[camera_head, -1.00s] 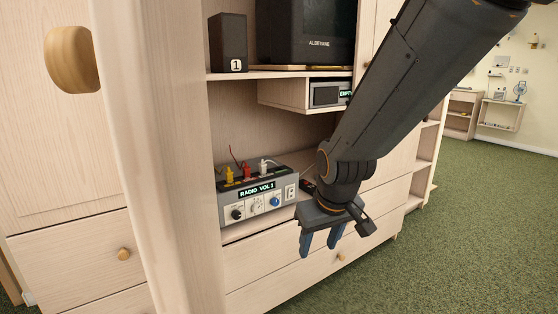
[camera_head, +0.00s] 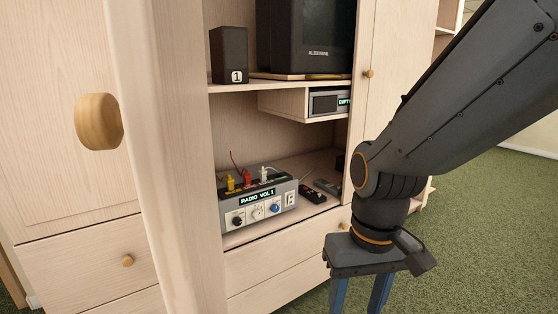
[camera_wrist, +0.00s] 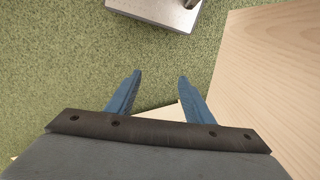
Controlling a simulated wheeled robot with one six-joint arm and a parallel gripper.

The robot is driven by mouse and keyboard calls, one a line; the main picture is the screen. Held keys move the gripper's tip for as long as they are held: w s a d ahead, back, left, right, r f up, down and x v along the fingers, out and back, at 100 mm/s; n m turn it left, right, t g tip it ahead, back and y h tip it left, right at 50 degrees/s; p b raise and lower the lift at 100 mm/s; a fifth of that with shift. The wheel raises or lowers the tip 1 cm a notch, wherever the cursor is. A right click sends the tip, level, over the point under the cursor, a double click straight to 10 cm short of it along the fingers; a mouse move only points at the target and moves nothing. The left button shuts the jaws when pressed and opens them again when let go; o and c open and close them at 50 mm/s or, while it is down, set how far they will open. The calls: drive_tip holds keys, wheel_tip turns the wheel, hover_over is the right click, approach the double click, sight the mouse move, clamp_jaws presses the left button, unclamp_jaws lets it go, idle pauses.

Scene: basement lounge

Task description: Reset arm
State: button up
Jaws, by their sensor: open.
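My gripper (camera_head: 358,297) hangs pointing down in front of the wooden cabinet's drawers, at the lower right of the head view. Its two blue fingers are apart with nothing between them, and their tips are cut off by the frame's lower edge. In the wrist view my gripper (camera_wrist: 158,88) is open and empty above green carpet (camera_wrist: 60,60). My dark arm comes down from the upper right and hides part of the cabinet's right side.
A radio mixer box (camera_head: 258,203) with coloured plugs sits on the lower shelf, beside dark remotes (camera_head: 312,194). A speaker (camera_head: 229,55) and a television (camera_head: 308,35) stand above. A pale door with a round knob (camera_head: 98,122) is close at left. Open carpet lies right (camera_head: 490,220).

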drive_tip(key=d+r+m+p, duration=0.1)
drive_tip(key=d+r+p, duration=0.4)
drive_tip(key=p, duration=0.5)
drive_tip(key=shift+s+d+r+m, duration=0.2)
drive_tip(key=shift+d+r+m, duration=0.2)
drive_tip(key=shift+d, duration=0.3)
